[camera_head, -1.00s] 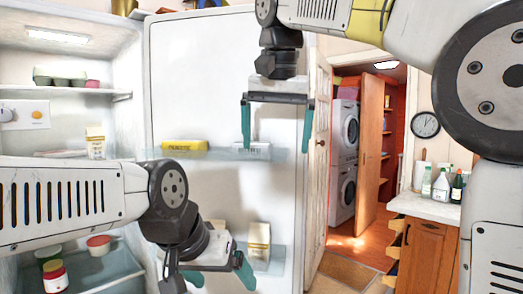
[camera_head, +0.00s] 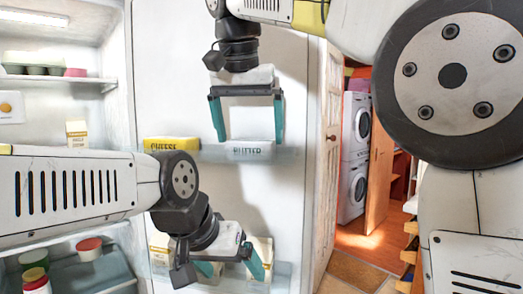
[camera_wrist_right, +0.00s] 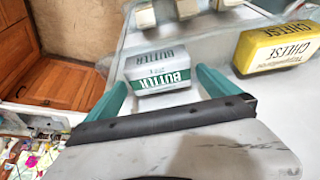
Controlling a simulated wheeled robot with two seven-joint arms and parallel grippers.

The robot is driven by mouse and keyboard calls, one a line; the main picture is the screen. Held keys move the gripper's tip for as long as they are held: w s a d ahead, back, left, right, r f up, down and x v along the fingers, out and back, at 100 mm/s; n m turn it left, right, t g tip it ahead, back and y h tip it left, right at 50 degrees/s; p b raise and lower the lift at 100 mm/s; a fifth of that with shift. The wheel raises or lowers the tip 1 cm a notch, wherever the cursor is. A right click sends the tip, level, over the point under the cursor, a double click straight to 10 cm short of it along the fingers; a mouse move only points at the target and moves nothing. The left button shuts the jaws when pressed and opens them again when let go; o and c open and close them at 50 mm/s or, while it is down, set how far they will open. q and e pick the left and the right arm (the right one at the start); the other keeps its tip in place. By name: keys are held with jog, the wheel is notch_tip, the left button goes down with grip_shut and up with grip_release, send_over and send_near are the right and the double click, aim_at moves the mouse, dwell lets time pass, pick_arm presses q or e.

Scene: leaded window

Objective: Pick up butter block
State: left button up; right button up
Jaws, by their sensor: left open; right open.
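A yellow cheese block (camera_head: 171,144) lies left of the butter, also at upper right in the wrist view (camera_wrist_right: 276,48). Cartons (camera_head: 262,250) stand on the lower door shelf. The open fridge's shelves (camera_head: 60,80) hold food at left.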

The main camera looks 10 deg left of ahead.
aim_at(251, 140)
jog(key=shift+x, duration=1.55)
jog(key=shift+w, duration=0.1)
jog(key=shift+c, duration=0.4)
jog(key=shift+r, duration=0.1)
jog(key=c, duration=1.3)
